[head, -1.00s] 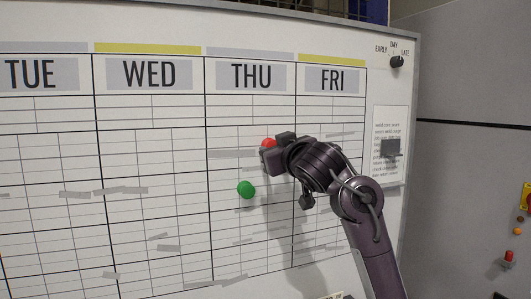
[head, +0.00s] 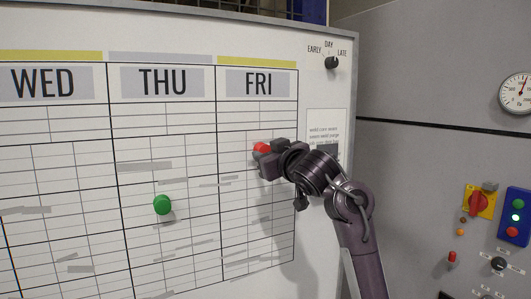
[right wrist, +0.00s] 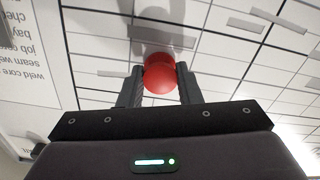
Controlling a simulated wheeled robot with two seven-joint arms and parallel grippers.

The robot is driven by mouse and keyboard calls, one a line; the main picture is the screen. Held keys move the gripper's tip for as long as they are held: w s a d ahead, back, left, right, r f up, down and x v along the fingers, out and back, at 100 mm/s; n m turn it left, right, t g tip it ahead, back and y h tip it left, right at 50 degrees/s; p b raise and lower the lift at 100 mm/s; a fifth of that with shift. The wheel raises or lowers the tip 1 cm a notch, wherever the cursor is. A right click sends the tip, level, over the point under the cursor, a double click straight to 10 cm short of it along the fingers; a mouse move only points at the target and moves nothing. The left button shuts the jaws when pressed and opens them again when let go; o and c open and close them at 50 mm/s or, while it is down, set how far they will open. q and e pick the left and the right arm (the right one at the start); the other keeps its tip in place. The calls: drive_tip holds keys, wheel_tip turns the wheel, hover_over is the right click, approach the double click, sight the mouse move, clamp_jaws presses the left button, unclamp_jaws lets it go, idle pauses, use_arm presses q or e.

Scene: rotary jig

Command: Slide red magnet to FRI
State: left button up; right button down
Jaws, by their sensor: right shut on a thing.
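The red magnet (head: 261,148) is on the whiteboard (head: 200,235) in the FRI column, below the FRI heading (head: 259,84). My right gripper (head: 264,157) is shut on it. In the right wrist view the red magnet (right wrist: 160,74) sits between the two fingers of the right gripper (right wrist: 160,88). The green magnet (head: 162,205) is on the board in the THU column, apart from the gripper. My left gripper is not in view.
A printed sheet (head: 326,124) is fixed on the board's right side, partly behind my arm. A black EARLY/DAY/LATE knob (head: 331,63) is at the top right. A grey wall with a red switch (head: 478,202), a button box (head: 516,215) and a gauge (head: 517,93) stands further right.

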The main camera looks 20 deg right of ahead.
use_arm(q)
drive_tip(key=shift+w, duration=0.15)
use_arm(e)
drive_tip(key=shift+d, duration=0.15)
drive_tip(key=c, duration=1.4)
unclamp_jaws()
drive_tip(key=shift+c, duration=0.2)
drive_tip(key=o, duration=0.4)
drive_tip(key=shift+d+f, duration=0.1)
drive_tip(key=shift+d, duration=0.1)
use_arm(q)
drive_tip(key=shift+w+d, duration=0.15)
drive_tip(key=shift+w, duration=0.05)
use_arm(e)
drive_tip(key=shift+a, duration=0.1)
use_arm(q)
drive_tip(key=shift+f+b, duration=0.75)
drive_tip(key=shift+b, duration=0.05)
use_arm(e)
drive_tip(key=s, duration=0.7)
drive_tip(key=shift+s+d, duration=0.2)
drive_tip(key=shift+s, duration=0.15)
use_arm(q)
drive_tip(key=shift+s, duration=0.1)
